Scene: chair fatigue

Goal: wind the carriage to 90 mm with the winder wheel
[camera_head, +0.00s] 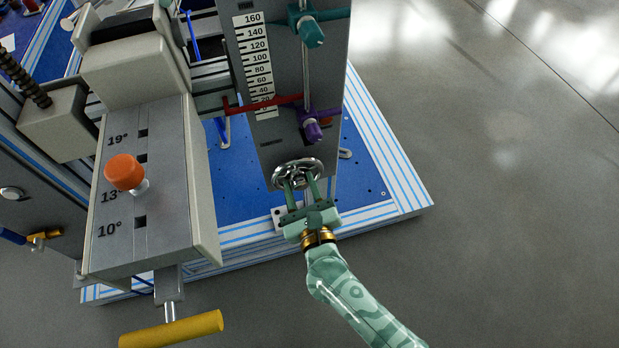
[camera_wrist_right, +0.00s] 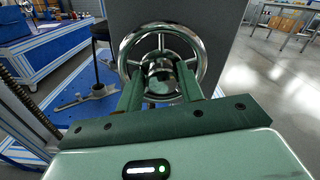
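The chrome winder wheel (camera_head: 283,172) is at the foot of the upright grey plate; it fills the upper middle of the right wrist view (camera_wrist_right: 203,58). My right gripper (camera_head: 300,184) is at the wheel. In the right wrist view its two green fingers (camera_wrist_right: 160,85) are apart, one on each side of the shiny hub (camera_wrist_right: 161,75); whether they press on it I cannot tell. The white scale (camera_head: 258,72) runs from 0 to 160 up the plate. A red pointer bar (camera_head: 285,100) crosses it near the 20 mark. Which part is the carriage is unclear. My left gripper is not in view.
A purple clamp (camera_head: 312,130) and a teal clamp (camera_head: 310,32) sit by the rod beside the scale. To the left stands a grey box with an orange knob (camera_head: 125,172) and a yellow handle (camera_head: 172,330). Open floor (camera_head: 500,200) lies to the right.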

